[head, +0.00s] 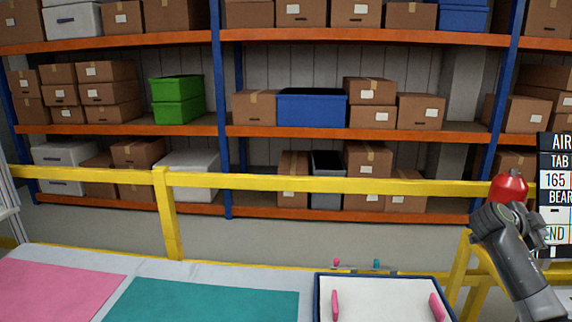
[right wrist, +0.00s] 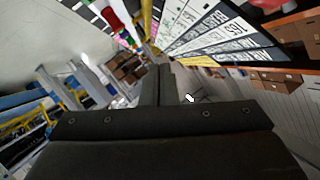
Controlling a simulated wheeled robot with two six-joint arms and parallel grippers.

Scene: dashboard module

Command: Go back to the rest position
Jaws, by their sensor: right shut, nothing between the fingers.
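My right gripper (head: 508,222) is raised at the right side of the head view, in front of the yellow rail and clear of the table. In the right wrist view its two dark fingers (right wrist: 158,85) are together with nothing between them. My left gripper is not in view. A white tray with a dark blue rim (head: 318,298) lies on the table at the bottom, with two pink pieces (head: 335,305) on it. A teal mat (head: 205,300) and a pink mat (head: 55,288) lie to its left.
A yellow rail (head: 330,184) runs behind the table. A red rounded object (head: 509,187) and a black-and-white sign (head: 556,180) stand near my right gripper. Shelves (head: 400,134) with boxes and bins fill the background. The space above the mats is free.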

